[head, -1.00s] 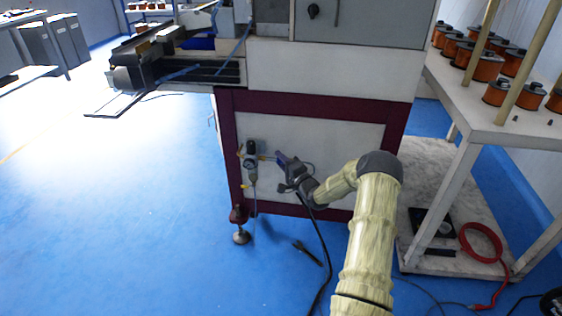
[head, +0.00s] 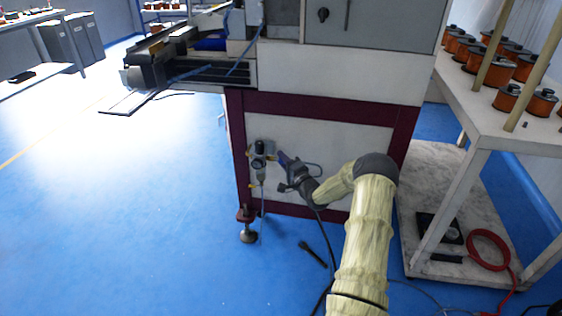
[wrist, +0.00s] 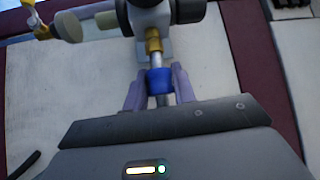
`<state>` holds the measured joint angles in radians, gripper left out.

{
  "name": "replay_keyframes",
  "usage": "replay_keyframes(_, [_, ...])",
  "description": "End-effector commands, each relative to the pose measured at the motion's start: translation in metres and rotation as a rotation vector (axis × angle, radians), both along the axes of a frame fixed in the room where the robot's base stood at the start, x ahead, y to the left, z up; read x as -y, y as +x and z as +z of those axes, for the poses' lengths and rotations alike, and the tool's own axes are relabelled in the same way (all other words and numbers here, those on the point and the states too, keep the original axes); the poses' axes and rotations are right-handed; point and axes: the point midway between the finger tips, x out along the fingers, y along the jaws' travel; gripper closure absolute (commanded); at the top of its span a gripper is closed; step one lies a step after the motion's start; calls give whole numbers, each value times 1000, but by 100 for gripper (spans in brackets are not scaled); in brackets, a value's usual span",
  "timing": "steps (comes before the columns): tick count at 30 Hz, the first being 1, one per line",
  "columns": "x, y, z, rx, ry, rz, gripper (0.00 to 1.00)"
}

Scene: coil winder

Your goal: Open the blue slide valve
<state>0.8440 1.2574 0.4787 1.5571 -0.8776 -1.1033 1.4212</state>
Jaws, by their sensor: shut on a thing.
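The blue slide valve (wrist: 160,82) is a short blue sleeve on a metal tube, in the middle of the wrist view. A brass fitting (wrist: 153,41) sits on the tube just beyond it. My gripper (wrist: 159,80) has one purple finger on each side of the blue sleeve and is shut on it. In the head view, my gripper (head: 280,158) is at the air regulator (head: 261,155) on the lower front panel of the machine. The sleeve is too small to make out there.
The regulator's dark body (wrist: 165,15) is just ahead of my fingers. A maroon frame post (head: 240,150) stands left of it. A marble-topped low shelf (head: 400,262) with a red coil (head: 488,250) is to the right. A dark tool (head: 312,254) lies on the blue floor.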

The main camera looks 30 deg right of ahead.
Motion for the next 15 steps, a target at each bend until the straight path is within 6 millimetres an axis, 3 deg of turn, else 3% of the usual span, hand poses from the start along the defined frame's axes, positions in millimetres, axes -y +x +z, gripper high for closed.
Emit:
replay_keyframes(2, [-3,1,0,-1,2,4,100])
replay_keyframes(3, [-4,1,0,-1,1,5,68])
replay_keyframes(6, [-4,1,0,-1,1,5,51])
replay_keyframes(15, [-2,0,0,-1,1,4,51])
